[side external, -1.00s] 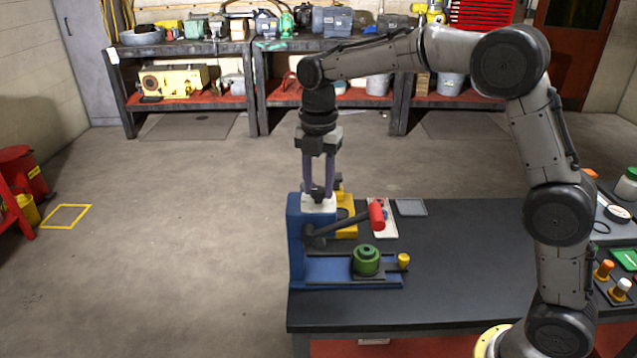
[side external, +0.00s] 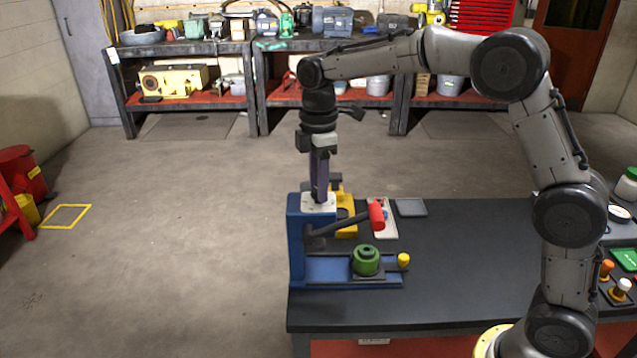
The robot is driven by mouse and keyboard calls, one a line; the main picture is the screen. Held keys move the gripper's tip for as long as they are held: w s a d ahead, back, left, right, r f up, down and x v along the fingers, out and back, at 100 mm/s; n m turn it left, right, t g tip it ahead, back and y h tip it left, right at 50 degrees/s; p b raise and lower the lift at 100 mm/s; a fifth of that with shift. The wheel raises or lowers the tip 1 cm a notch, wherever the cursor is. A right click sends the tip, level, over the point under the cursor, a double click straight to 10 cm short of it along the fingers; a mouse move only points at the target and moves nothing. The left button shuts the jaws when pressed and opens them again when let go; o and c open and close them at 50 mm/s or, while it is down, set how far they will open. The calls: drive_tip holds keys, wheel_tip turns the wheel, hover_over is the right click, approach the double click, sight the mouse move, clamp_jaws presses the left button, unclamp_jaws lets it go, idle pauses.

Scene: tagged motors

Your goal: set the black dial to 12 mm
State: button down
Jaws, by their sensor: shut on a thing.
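My gripper (side external: 319,194) points straight down over the blue press (side external: 297,255), with its purple-grey fingers at the white plate (side external: 312,208) on top. It is shut on the black dial there; the fingers hide nearly all of the dial. Any scale marks or the dial's reading are too small to make out. The fingers now look edge-on, one largely in front of the other.
The press has a dark lever with a red grip (side external: 376,216) sticking out right, a green round part (side external: 366,260) on its base and a yellow knob (side external: 403,260). A yellow device (side external: 346,228) stands close behind.

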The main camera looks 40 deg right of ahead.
drive_tip(key=shift+m, duration=0.6)
drive_tip(key=c, duration=0.5)
unclamp_jaws()
drive_tip(key=shift+r, duration=0.1)
wheel_tip(320, 180, up, 14)
idle(0.5)
